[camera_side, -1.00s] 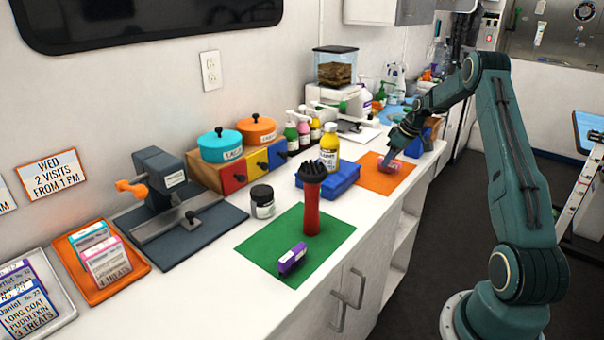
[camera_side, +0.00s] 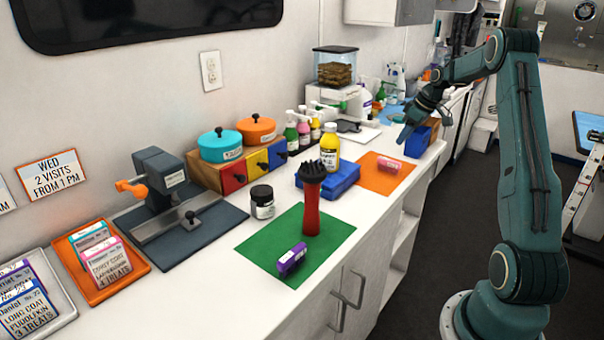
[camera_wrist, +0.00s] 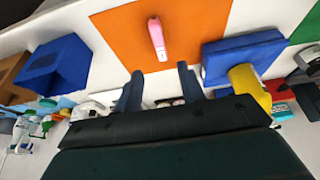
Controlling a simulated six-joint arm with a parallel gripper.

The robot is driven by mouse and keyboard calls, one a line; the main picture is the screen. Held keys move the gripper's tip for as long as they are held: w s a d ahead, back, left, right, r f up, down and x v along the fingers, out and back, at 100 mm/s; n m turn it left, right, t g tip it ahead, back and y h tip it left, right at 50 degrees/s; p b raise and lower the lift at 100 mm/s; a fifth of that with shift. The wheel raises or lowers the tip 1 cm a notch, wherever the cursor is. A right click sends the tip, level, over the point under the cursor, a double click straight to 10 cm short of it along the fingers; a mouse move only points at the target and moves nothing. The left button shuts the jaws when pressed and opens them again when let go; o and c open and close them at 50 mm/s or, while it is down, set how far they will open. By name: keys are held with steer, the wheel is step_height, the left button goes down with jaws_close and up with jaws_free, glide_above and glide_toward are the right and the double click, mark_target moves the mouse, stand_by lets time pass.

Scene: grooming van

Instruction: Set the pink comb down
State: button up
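The pink comb (camera_side: 389,165) lies on the orange mat (camera_side: 371,183), with a pale label on its side in the side view. In the wrist view the pink comb (camera_wrist: 157,40) lies on the orange mat (camera_wrist: 115,35), apart from my fingertips. My gripper (camera_wrist: 160,69) is open, its two dark blue fingers spread with nothing held between them. In the side view my gripper (camera_side: 404,136) is above the counter, up and to the right of the comb, by the blue bin (camera_side: 421,139).
A blue case (camera_side: 328,182) and a yellow bottle (camera_side: 330,145) stand beside the orange mat. The green mat (camera_side: 272,243) holds a purple comb (camera_side: 292,259) and an upright red brush (camera_side: 312,205). The counter's front edge is close to the orange mat.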

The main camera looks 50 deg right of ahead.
stand_by(0.3)
steer(key=a+r, duration=0.7)
steer(key=a, duration=0.6)
steer(key=a+r, duration=0.6)
steer(key=a, duration=0.8)
steer(key=s+a+r, duration=0.2)
steer(key=s+a, duration=0.5)
steer(key=a, duration=0.4)
steer(key=s+a+f, duration=0.1)
steer(key=s+a, duration=0.2)
steer(key=s, duration=0.3)
steer(key=s+a+f+t, duration=0.1)
steer(key=s+a+f, duration=0.1)
steer(key=s+a, duration=0.2)
steer(key=shift+s+f, duration=0.3)
steer(key=shift+s, duration=0.8)
